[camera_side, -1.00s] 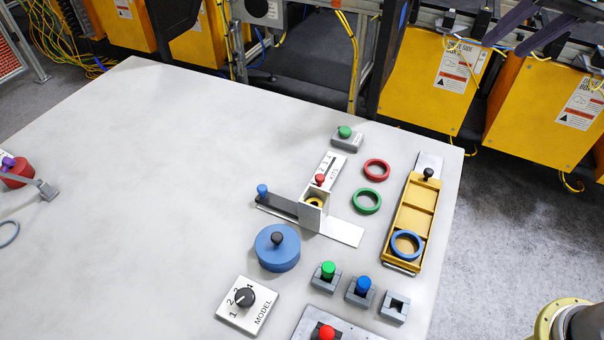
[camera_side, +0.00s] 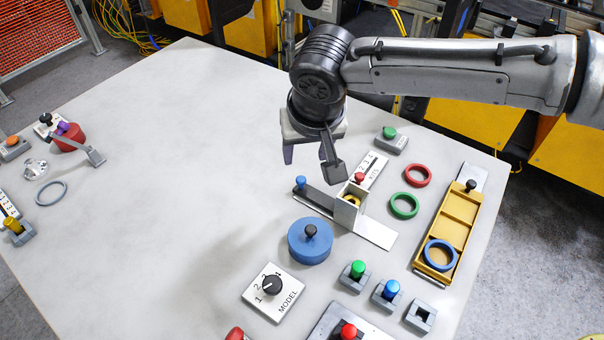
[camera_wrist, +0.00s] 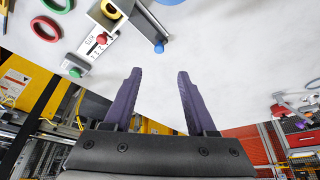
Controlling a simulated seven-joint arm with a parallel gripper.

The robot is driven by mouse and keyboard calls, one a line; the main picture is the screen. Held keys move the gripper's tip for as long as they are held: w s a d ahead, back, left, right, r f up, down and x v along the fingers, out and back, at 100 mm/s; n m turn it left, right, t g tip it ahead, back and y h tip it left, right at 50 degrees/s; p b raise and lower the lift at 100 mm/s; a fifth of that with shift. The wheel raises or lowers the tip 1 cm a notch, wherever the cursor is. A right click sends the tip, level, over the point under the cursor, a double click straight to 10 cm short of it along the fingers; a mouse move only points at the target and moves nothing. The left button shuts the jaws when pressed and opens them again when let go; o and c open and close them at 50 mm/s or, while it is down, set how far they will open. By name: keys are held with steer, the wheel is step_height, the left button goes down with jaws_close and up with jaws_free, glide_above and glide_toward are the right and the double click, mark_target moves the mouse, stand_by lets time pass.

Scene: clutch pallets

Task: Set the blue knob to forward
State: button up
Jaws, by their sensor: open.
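The small blue knob (camera_side: 300,183) stands at the left end of a dark flat bar (camera_side: 318,197) that runs into an upright grey bracket (camera_side: 347,209). In the wrist view the blue knob (camera_wrist: 159,46) shows at the top centre, beyond the fingertips. My gripper (camera_side: 312,165) is open and empty, fingers pointing down, above the table by the knob. It also shows open in the wrist view (camera_wrist: 160,74), with bare table between the fingers. No forward marking is readable near the knob.
A red knob (camera_side: 359,178) on a white numbered strip is close behind the bracket. A large blue disc (camera_side: 310,243) with a black knob stands in front. A blue peg (camera_side: 392,290), green peg (camera_side: 358,269) and yellow tray (camera_side: 451,235) are to the right. The table's left middle is clear.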

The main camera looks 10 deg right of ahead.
mark_target(301, 179)
steer(key=x, duration=1.2)
steer(key=shift+w+d+f, duration=0.1)
steer(key=shift+f, duration=0.2)
jaws_close()
stand_by(0.9)
